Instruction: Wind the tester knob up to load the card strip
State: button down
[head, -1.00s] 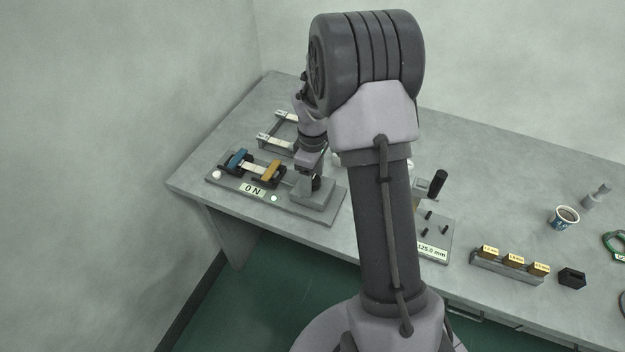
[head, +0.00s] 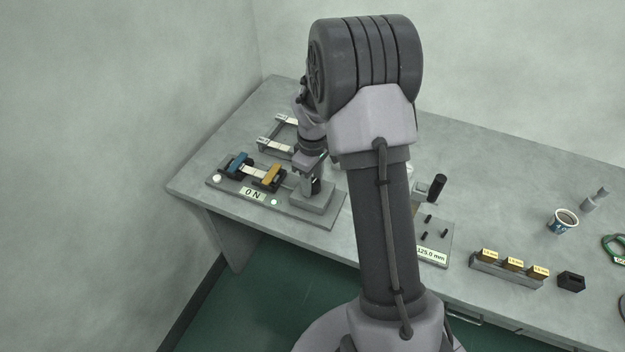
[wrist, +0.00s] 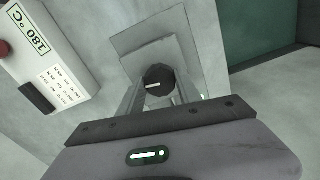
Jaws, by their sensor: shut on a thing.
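The tester (head: 225,186) is a flat grey base at the left end of the table. A pale card strip (head: 252,173) spans between its blue clamp (head: 238,162) and orange clamp (head: 270,177), and looks flat. Its display (head: 253,194) reads 0 N. The dark round knob (wrist: 158,80) with a white mark is on the grey block (head: 314,197) at the tester's right end. My gripper (wrist: 158,92) is shut on the knob from above, one finger on each side. In the head view my gripper (head: 311,180) partly hides the knob.
A grey frame (head: 272,138) stands behind the tester. A gauge plate marked 125.0 mm (head: 432,254) is right of my arm. Farther right are a block rack (head: 505,270), a black block (head: 571,281) and a cup (head: 563,221). A white 180 °C box (wrist: 50,60) shows in the wrist view.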

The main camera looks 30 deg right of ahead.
aim_at(313, 184)
jog(key=m, duration=0.6)
jog(key=shift+m, duration=0.4)
dwell(0.4)
jog(key=c, duration=0.8)
grip_release()
notch_tip(313, 184, up, 17)
jog(key=p, duration=0.6)
jog(key=shift+r+p, duration=0.2)
jog(key=shift+p, duration=0.1)
jog(key=shift+s, duration=0.1)
